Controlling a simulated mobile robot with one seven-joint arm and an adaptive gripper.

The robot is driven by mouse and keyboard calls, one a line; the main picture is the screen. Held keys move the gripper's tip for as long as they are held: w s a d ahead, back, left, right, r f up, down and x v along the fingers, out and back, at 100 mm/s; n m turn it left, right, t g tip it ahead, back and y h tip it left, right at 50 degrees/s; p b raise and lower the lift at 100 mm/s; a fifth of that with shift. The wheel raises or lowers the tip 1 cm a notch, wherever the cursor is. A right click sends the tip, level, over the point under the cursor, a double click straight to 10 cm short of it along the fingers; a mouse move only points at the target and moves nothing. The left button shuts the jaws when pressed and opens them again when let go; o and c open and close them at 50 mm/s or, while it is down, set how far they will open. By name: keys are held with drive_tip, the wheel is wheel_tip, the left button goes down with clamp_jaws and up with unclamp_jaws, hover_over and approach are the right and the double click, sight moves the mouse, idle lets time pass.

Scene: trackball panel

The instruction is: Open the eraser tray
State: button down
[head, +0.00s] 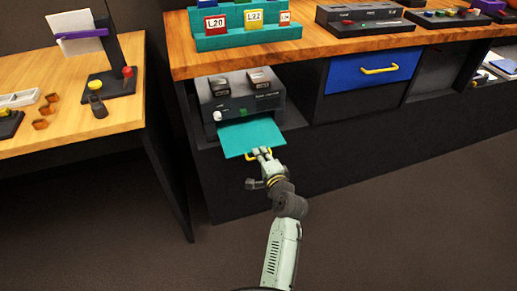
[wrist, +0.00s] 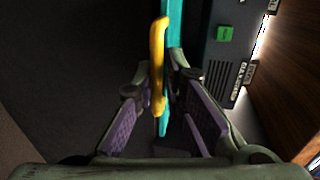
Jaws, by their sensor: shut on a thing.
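The eraser tray (head: 252,136) is a flat teal panel that sticks out from the front of a grey machine (head: 242,98). Its yellow handle (head: 251,157) is at the front edge. My gripper (head: 264,154) is at this handle and shut on it. In the wrist view, the yellow handle (wrist: 157,65) and the teal tray edge (wrist: 174,35) run down between the two purple-padded fingers of my gripper (wrist: 163,105). The exact contact between pads and handle is hard to make out.
The machine sits in an open bay under a wooden counter (head: 330,47). A blue drawer (head: 370,78) with a yellow pull is to its right. A wooden table (head: 125,108) stands at the left. The floor (head: 400,220) in front is clear.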

drive_tip(key=f+v, duration=0.1)
drive_tip(key=v, duration=0.5)
drive_tip(key=shift+f, duration=0.6)
drive_tip(key=c, duration=1.7)
unclamp_jaws()
drive_tip(key=shift+r, duration=0.15)
